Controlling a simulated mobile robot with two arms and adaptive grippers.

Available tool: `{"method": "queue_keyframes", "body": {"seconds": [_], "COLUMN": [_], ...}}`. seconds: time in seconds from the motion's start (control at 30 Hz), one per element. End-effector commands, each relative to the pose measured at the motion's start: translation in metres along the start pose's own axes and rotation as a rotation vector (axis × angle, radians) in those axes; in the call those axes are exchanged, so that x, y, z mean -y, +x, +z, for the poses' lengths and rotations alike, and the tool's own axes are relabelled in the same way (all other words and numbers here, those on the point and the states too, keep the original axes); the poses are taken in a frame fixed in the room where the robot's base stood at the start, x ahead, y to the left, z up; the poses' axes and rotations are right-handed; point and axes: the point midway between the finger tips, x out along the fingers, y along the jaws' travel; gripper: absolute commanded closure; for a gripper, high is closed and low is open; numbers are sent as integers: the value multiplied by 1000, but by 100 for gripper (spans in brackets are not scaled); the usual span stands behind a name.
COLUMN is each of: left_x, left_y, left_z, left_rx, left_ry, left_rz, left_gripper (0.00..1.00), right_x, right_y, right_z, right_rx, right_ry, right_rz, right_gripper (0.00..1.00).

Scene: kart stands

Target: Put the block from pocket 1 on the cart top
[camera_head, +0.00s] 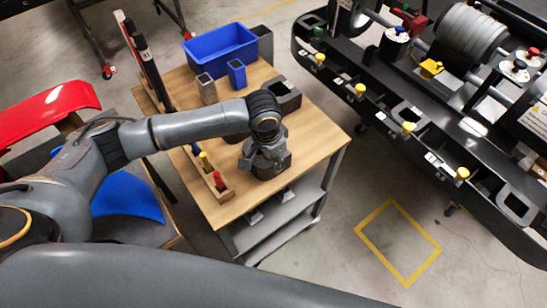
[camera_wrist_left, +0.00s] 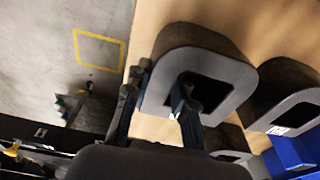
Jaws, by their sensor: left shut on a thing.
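My left gripper (camera_head: 265,150) is over the near right part of the wooden cart top (camera_head: 318,125). It is shut on a dark grey hollow block (camera_head: 272,167). In the left wrist view the fingers (camera_wrist_left: 158,88) pinch one wall of this block (camera_wrist_left: 222,62), one finger outside and one in its opening. The block looks upright and at or very close to the wood; I cannot tell if it touches. The black stand (camera_head: 470,152) at the right has several pockets and another hollow block (camera_head: 516,204). The pocket numbers are too small to read. My right gripper is not in view.
Another dark hollow block (camera_head: 288,102) stands behind the gripper on the cart. A blue bin (camera_head: 219,46), a small blue box (camera_head: 236,73) and a grey box (camera_head: 206,88) stand farther back. A peg rack (camera_head: 211,178) lies left. The wood right of the gripper is clear.

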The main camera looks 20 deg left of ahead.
Motion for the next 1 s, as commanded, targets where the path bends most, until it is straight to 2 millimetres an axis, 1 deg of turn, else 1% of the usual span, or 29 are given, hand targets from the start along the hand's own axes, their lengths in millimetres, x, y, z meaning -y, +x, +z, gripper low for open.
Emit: {"method": "queue_keyframes", "body": {"seconds": [0.1, 0.3, 0.33, 0.43, 0.77, 0.87, 0.97, 1.0], "left_x": [0, -1, -1, -1, 0, 0, 0, 0], "left_y": [0, 2, 3, 3, 1, -6, -22, -30], "left_z": [-1, 0, 0, 0, 0, -1, -1, -1], "left_rx": [-2, -2, 1, 0, 0, -2, -3, -4], "left_ry": [1, 0, 0, 0, 0, 0, 0, 1], "left_rz": [0, 1, 2, 1, 1, 1, 1, 0], "left_gripper": [100, 100, 73, 53, 53, 53, 53, 53], "right_x": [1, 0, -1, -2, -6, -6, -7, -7], "right_y": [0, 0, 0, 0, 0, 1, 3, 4], "right_z": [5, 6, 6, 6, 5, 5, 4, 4], "right_rx": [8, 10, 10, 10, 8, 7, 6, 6], "right_ry": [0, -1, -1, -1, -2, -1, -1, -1], "right_rz": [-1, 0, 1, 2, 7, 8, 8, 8], "right_gripper": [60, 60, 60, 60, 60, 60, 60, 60]}}
